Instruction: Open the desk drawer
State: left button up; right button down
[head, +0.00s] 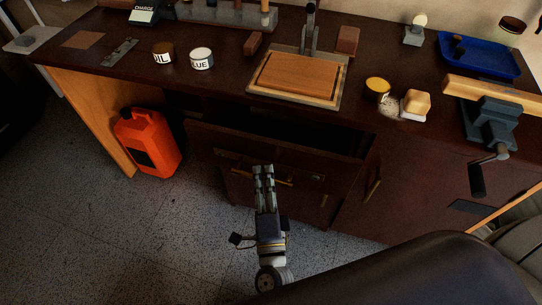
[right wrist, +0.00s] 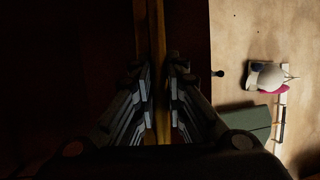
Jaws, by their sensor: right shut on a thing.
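The desk drawer (head: 300,151) is under the dark wooden desk top, in the middle of the head view. It stands pulled out, with a dark gap behind its front. My right gripper (head: 263,170) is at the drawer front, its fingers pointing toward the desk. In the right wrist view, my right gripper (right wrist: 160,80) is shut on the brass bar handle (right wrist: 156,30) of the drawer. The pale drawer inside (right wrist: 240,35) shows to the right there, with a white and pink item (right wrist: 267,76) and a green box (right wrist: 247,121). My left gripper is not in view.
A vise (head: 490,123) with a crank hangs over the desk's right front. An orange canister (head: 148,143) stands on the floor at left. A cutting board (head: 298,75), cans and a blue tray (head: 490,62) are on the desk top. Speckled floor is free at lower left.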

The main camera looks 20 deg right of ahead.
jog(key=s+a, duration=0.6)
jog(key=s, duration=0.4)
jog(key=shift+a, duration=0.4)
jog(key=shift+f, duration=0.1)
jog(key=c, duration=1.6)
grip_release()
